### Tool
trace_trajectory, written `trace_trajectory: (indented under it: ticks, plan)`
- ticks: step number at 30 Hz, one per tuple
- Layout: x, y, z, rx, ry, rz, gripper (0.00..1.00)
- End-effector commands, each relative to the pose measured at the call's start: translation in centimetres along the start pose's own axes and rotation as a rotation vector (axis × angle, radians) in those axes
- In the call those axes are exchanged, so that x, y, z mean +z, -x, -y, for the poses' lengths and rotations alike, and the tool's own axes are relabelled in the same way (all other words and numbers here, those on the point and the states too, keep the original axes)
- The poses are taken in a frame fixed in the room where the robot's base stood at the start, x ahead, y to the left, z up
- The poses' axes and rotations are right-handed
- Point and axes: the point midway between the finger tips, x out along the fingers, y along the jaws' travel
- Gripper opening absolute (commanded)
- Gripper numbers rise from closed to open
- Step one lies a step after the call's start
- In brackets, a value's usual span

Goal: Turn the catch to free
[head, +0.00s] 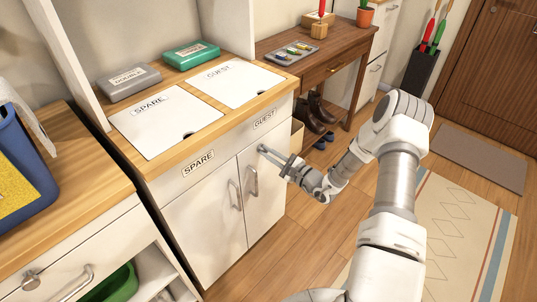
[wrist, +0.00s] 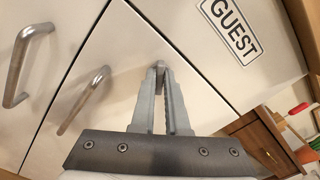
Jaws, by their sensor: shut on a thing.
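A small grey metal catch (wrist: 159,65) sits on the white cabinet front, below the GUEST label (wrist: 230,30), near the top of the right door. My gripper (wrist: 160,72) is shut on it, with the fingertips on either side. The fingertips hide much of the catch, so I cannot tell which way it is turned. In the head view my gripper (head: 264,150) reaches the cabinet's right door (head: 264,200) from the right, and the catch is hidden there. Both cabinet doors look closed.
Two bar handles (head: 235,194) stick out where the doors meet, left of my gripper. The counter above holds white SPARE and GUEST lids (head: 241,84), a grey box (head: 128,82) and a green box (head: 190,55).

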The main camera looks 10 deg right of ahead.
Motion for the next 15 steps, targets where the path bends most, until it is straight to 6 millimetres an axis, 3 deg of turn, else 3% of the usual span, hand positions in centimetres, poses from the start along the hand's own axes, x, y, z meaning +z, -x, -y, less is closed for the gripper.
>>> trace_trajectory:
  ticks: [15]
  plan:
    - [-0.29, 0.03, -0.41, 0.001, 0.490, -0.001, 0.00]
